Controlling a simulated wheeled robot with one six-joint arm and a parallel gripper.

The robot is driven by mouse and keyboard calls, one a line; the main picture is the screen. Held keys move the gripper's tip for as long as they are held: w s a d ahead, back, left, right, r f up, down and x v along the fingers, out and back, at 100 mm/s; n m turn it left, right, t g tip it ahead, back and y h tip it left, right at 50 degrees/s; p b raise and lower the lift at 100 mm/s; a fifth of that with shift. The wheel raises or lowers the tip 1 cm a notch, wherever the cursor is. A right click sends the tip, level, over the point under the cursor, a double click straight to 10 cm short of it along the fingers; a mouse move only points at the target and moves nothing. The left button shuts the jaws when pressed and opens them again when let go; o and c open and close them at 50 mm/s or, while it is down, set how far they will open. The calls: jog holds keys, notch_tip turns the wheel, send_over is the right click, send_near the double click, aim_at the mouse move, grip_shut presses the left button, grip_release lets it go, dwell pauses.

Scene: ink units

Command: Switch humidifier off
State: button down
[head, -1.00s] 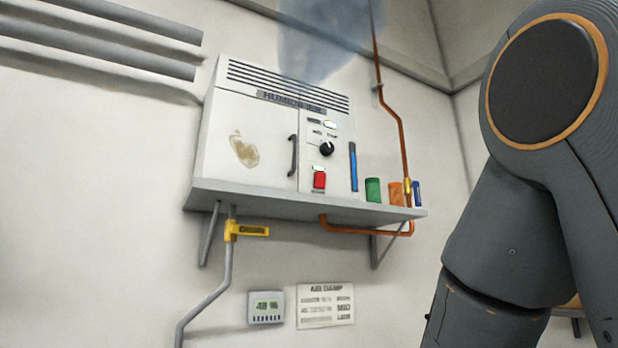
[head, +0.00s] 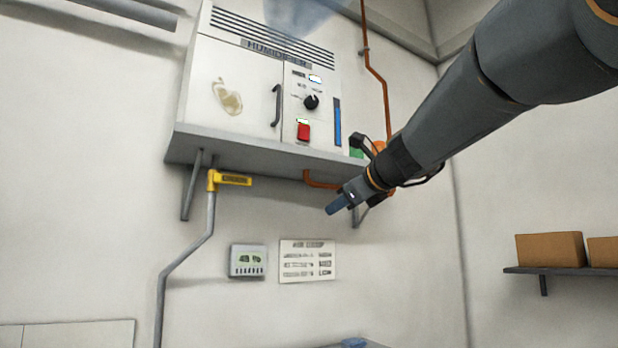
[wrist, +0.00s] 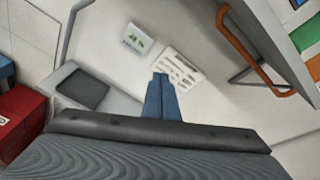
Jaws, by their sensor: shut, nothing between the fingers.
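The humidifier (head: 240,85) is a white cabinet on a grey wall shelf in the head view, with vent slats, a dark door handle and mist above it. Its panel has a small lit display (head: 315,79), a black knob (head: 311,102), a red switch (head: 303,132) with a small lit label above it, and a blue level strip (head: 337,122). My gripper (head: 333,207) is below the shelf's right part, lower and to the right of the red switch, apart from it. Its blue fingers are together and empty, as the wrist view (wrist: 160,84) also shows.
A yellow-handled valve (head: 230,179) sits on a grey pipe under the shelf (head: 235,152). A copper pipe (head: 376,80) runs at the right. Boxes (head: 549,250) stand on a right-hand shelf.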

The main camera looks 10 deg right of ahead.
aim_at(304, 129)
jog(key=s+r+m+t+y, duration=0.1)
jog(key=s+r+m+t, duration=0.1)
jog(key=r, duration=0.8)
jog(key=s+r+m+t+y+b, duration=0.1)
jog(key=s+r+m+t, duration=0.1)
jog(key=r, duration=0.9)
jog(key=shift+s+a+m, duration=0.25)
jog(key=shift+s+m, duration=0.55)
jog(key=shift+s, duration=0.45)
jog(key=shift+f, duration=0.1)
jog(key=p+x, duration=0.4)
jog(key=x, duration=1)
jog(key=shift+d+p, duration=0.1)
jog(key=shift+p, duration=0.2)
